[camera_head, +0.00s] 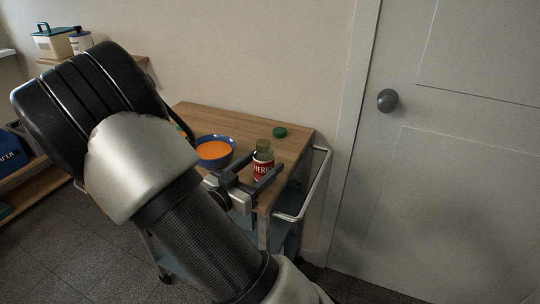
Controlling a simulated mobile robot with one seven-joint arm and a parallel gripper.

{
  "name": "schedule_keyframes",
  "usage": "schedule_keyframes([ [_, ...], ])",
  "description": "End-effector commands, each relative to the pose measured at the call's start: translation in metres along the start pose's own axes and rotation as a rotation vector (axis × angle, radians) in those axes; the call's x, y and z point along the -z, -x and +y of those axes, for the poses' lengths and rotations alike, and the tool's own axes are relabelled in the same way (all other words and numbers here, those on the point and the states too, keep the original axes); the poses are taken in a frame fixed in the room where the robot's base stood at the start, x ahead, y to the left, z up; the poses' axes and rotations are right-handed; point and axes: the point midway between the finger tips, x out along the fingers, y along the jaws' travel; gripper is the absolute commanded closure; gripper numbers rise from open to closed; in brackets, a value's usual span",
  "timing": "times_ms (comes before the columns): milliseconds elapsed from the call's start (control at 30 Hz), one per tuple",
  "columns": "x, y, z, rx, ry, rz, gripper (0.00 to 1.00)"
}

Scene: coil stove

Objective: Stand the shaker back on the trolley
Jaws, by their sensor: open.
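The shaker (263,165) has a red label with partly readable white lettering and an olive-green top. It appears upright at the near right part of the wooden trolley top (245,122). My gripper (268,178) is open, with its fingers around the shaker's lower part. The shaker's base is hidden by the gripper, so I cannot tell whether it touches the wood.
A blue bowl (231,153) of orange contents stands left of the shaker. A green lid (280,132) lies behind it. A metal handle (318,185) runs along the trolley's right side. A grey door (460,150) is at the right.

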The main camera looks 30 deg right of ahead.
Motion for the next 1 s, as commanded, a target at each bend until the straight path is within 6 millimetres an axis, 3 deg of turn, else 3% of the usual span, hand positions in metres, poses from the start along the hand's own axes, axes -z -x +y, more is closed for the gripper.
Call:
schedule_keyframes([
  [200,0.002,0.047,-0.001,0.004,0.001,0.000,0.40],
  [400,0.001,0.069,0.000,0.001,0.000,0.001,0.40],
  [833,0.000,0.073,-0.002,0.005,-0.007,-0.012,0.40],
  [1000,-0.008,0.067,-0.034,0.123,-0.094,-0.206,0.40],
])
